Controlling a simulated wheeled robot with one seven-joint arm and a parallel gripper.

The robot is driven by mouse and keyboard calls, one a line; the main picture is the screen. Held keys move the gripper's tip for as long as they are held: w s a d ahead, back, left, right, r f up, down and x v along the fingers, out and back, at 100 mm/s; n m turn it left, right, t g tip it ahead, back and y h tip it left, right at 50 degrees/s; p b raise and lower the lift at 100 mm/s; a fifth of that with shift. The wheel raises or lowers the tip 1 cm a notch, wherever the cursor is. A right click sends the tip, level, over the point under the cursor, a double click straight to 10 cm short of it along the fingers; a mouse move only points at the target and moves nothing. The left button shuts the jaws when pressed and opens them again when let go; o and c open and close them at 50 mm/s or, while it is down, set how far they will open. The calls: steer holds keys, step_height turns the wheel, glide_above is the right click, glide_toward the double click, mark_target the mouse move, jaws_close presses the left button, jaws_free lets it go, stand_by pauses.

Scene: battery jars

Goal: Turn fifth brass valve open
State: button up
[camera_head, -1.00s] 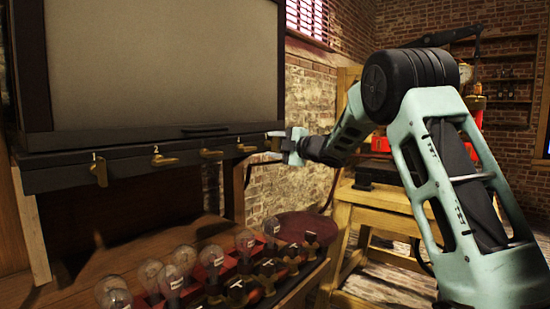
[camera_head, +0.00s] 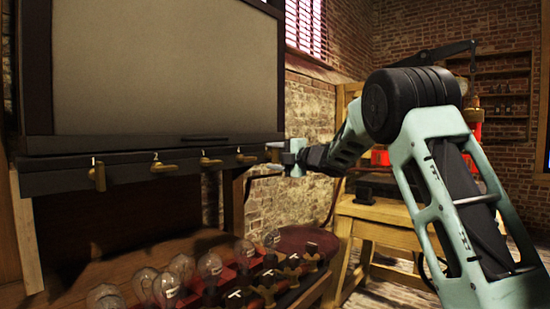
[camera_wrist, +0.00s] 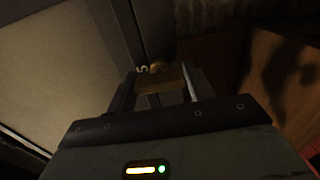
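In the head view, brass valves sit in a row along the dark ledge (camera_head: 130,172) under the big pale panel. The first brass valve (camera_head: 99,176) has its handle hanging down; the second (camera_head: 163,166), third (camera_head: 210,162) and fourth (camera_head: 245,158) have handles lying roughly sideways. The fifth brass valve (camera_head: 273,149) is at the ledge's right end, partly hidden by my gripper (camera_head: 287,157). In the wrist view, its brass handle (camera_wrist: 160,82) lies between my fingers (camera_wrist: 160,95), beside a figure 5. The fingers flank it; I cannot tell whether they press on it.
Below the ledge, a wooden bench holds several glass bulbs (camera_head: 210,266) and dark-and-brass fittings (camera_head: 265,291). A dark red round seat (camera_head: 308,240) and a wooden table (camera_head: 385,211) stand right of it. A brick wall (camera_head: 315,115) is behind my gripper.

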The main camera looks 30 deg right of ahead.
steer(key=shift+o, duration=1.2)
steer(key=v, duration=1.7)
steer(key=shift+s+b, duration=0.15)
steer(key=shift+b, duration=0.15)
steer(key=shift+d, duration=0.1)
